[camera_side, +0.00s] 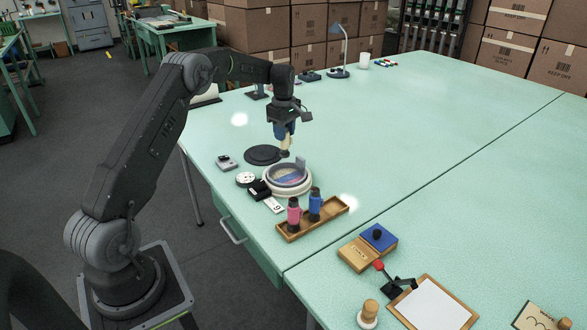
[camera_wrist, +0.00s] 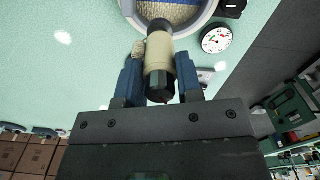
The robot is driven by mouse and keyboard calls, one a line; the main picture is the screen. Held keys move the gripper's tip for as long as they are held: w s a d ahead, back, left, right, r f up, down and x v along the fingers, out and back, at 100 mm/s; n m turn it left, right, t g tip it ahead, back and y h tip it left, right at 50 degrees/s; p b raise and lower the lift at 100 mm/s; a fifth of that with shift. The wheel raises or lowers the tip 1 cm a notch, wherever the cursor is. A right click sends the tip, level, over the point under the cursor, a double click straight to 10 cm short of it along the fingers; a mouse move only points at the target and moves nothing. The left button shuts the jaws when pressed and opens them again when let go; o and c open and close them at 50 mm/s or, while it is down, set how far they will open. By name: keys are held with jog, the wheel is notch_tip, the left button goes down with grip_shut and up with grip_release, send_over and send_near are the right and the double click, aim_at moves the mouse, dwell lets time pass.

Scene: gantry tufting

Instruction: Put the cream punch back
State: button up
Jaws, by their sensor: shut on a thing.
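My gripper (camera_side: 285,135) is shut on the cream punch (camera_wrist: 159,52), which sits between the two blue fingers in the wrist view. The punch has a cream body and a black end towards my wrist. I hold it above the table, by the far edge of the round hoop (camera_side: 289,191). In the side view the fingers hide most of the punch. The wooden tray (camera_side: 285,235) stands nearer the camera than the hoop. The pink punch (camera_side: 294,215) and the blue punch (camera_side: 315,207) stand upright in it; its right end looks free.
A dial (camera_side: 245,179), a black box (camera_side: 259,190) and a number card (camera_side: 274,205) lie beside the hoop. A dark disc (camera_side: 263,154) lies behind it. A wooden block with a blue pad (camera_side: 378,238) and a clipboard (camera_side: 433,305) are at front right. The table's right side is mostly clear.

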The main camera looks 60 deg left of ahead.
jog(key=s+d+r+m, duration=0.2)
jog(key=d, duration=0.4)
jog(key=s+d+r+m, duration=0.1)
jog(key=s+d+m, duration=0.15)
jog(key=d, duration=0.35)
jog(key=shift+w+d+f, duration=1.15)
jog(key=shift+d+f, duration=0.35)
jog(key=shift+f, duration=0.3)
jog(key=shift+w+d+f, duration=1.15)
jog(key=shift+d+f, duration=0.4)
jog(key=shift+f, duration=0.25)
jog(key=shift+w+d+f, duration=1.15)
jog(key=shift+d+f, duration=0.35)
jog(key=shift+f, duration=0.3)
jog(key=shift+f, duration=0.15)
jog(key=o, duration=0.8)
jog(key=shift+o, duration=0.2)
